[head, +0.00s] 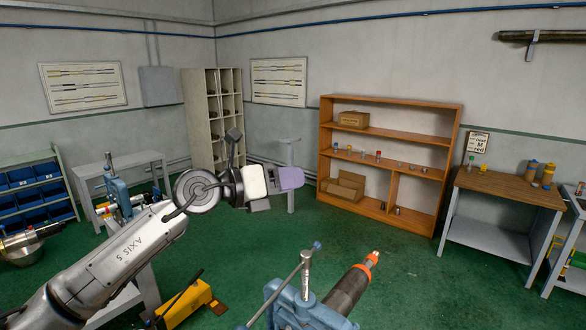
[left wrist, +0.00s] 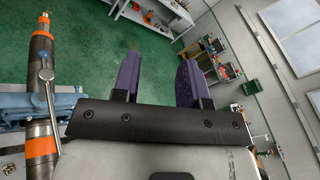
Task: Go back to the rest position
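My left arm reaches in from the left in the head view, and its gripper (head: 291,178) is held up in the air over the green floor. The left wrist view shows its two purple fingers spread apart with nothing between them (left wrist: 156,72). A blue pipe vise (head: 300,308) holds a dark pipe (head: 350,288) with an orange end at the bottom of the head view. The left wrist view shows this pipe (left wrist: 42,90) at its left side, clear of the fingers. My right gripper is not in view.
A second blue vise (head: 118,190) stands at the left beside my arm. A yellow tool (head: 186,304) lies low near the vise stand. A wooden shelf (head: 324,150), a workbench (head: 505,188) and a grey-legged table (head: 115,166) stand farther back. The green floor between is open.

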